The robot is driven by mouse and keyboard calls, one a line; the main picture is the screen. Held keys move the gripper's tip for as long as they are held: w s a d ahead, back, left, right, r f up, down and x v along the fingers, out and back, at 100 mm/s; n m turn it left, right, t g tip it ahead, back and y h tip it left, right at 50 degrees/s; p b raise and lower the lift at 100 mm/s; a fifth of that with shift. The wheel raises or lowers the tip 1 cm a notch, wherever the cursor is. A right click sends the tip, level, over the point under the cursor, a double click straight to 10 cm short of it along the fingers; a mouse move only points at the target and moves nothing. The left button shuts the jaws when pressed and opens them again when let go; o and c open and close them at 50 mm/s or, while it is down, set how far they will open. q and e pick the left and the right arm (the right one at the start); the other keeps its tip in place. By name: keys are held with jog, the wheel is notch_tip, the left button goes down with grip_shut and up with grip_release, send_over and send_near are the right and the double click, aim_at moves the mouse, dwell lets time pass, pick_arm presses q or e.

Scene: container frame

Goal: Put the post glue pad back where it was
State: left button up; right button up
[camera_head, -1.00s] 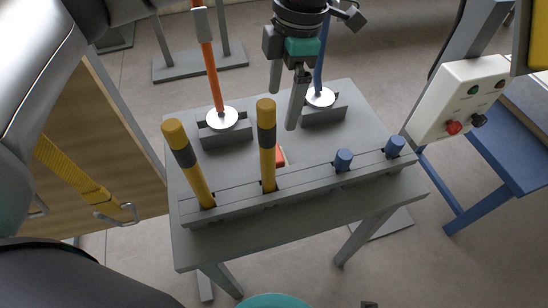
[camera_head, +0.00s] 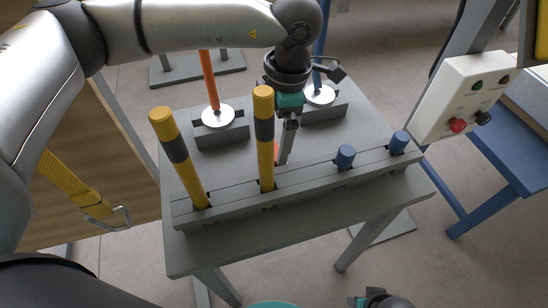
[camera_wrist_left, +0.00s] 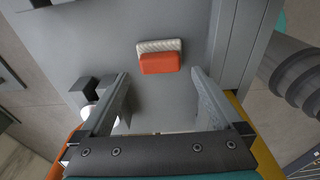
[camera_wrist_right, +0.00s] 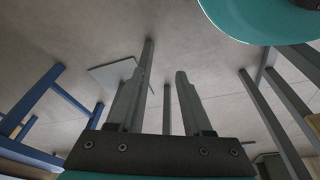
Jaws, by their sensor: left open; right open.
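The glue pad (camera_wrist_left: 162,58), an orange-red block with a white textured side, lies on the grey table top (camera_wrist_left: 185,20). In the head view only a small red bit of the pad (camera_head: 277,150) shows, behind a yellow post and my gripper. My left gripper (camera_wrist_left: 160,88) is open and empty, with the pad beyond its fingertips and between their lines. In the head view the left gripper (camera_head: 285,155) points down just behind the slotted rail (camera_head: 310,173). My right gripper (camera_wrist_right: 165,62) is open and empty, away from the table, over the floor.
Two yellow posts (camera_head: 185,165) and two short blue pegs (camera_head: 345,155) stand in the rail. Orange (camera_head: 209,82) and blue (camera_head: 319,65) rods stand on white discs behind. A white control box (camera_head: 460,100) is at right. A teal round object (camera_wrist_right: 265,20) is near my right gripper.

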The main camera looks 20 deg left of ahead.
pick_arm(q)
notch_tip(320, 180, down, 3)
jog(key=shift+f+b, duration=0.15)
jog(key=shift+b, duration=0.45)
jog(key=shift+f, duration=0.4)
pick_arm(e)
jog(key=r, duration=0.1)
jog(key=w+r, duration=0.1)
jog(key=r, duration=0.1)
jog(key=shift+w+a+r+t, duration=0.1)
jog(key=shift+w+r+t, duration=0.05)
jog(key=shift+w+t, duration=0.15)
pick_arm(q)
jog(key=c, duration=1.4)
jog(key=shift+c, duration=0.2)
jog(key=shift+r, duration=0.15)
